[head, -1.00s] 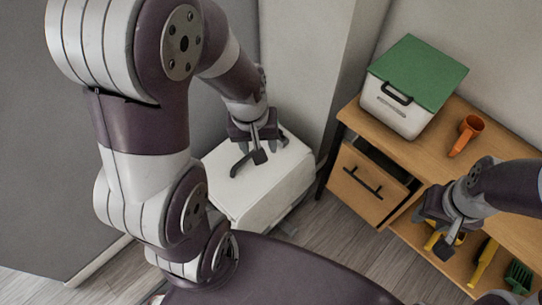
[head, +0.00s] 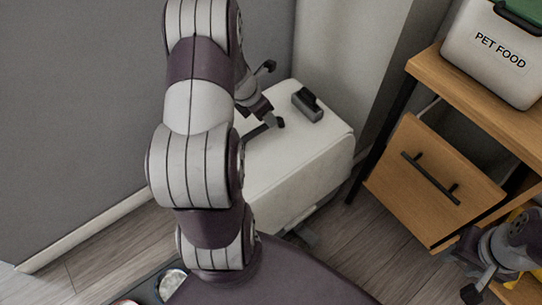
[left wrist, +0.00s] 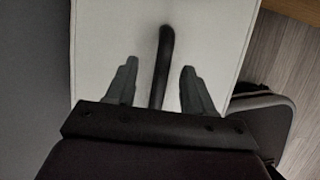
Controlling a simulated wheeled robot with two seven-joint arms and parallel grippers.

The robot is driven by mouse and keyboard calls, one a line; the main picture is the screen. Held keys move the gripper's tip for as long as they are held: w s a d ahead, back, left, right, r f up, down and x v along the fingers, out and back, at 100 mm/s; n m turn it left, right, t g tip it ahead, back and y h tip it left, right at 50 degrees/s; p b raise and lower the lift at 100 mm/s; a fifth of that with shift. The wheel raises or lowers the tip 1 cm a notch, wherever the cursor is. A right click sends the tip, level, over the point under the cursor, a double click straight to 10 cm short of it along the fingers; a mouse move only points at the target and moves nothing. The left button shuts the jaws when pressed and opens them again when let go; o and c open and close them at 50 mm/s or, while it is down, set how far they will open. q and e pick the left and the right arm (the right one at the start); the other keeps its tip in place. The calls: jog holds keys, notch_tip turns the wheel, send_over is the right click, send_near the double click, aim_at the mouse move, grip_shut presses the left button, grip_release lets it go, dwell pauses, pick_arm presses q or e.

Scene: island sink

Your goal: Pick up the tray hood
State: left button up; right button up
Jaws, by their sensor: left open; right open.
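The tray hood (head: 300,165) is a white box-shaped cover standing on the floor by the grey wall. A dark handle (head: 308,104) sits on its top. My left gripper (head: 272,95) is open above the hood's top, partly hidden by my left arm. In the left wrist view, the two open fingers (left wrist: 158,68) stand on either side of the black handle bar (left wrist: 164,50), with gaps on both sides. The white top (left wrist: 210,40) shows behind. My right gripper (head: 490,288) is open and empty at the lower right, partly cut off.
A wooden cabinet (head: 480,100) with a drawer (head: 425,185) stands right of the hood. A pet food box (head: 490,55) with a green lid is on it. Walls close in the back and left. Wooden floor (head: 375,250) is free between hood and cabinet.

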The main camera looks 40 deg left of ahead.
pick_arm(q)
jog(key=b+x, duration=0.2)
jog(key=x, duration=0.1)
jog(key=b+x, duration=0.1)
jog(key=x, duration=0.1)
jog(key=shift+s+d+f+b, duration=0.2)
jog(key=shift+d+b, duration=0.1)
jog(key=shift+b, duration=0.1)
jog(key=shift+w+f, duration=0.2)
jog(key=shift+f, duration=0.05)
jog(key=shift+r, duration=0.2)
grip_shut()
dwell(0.4)
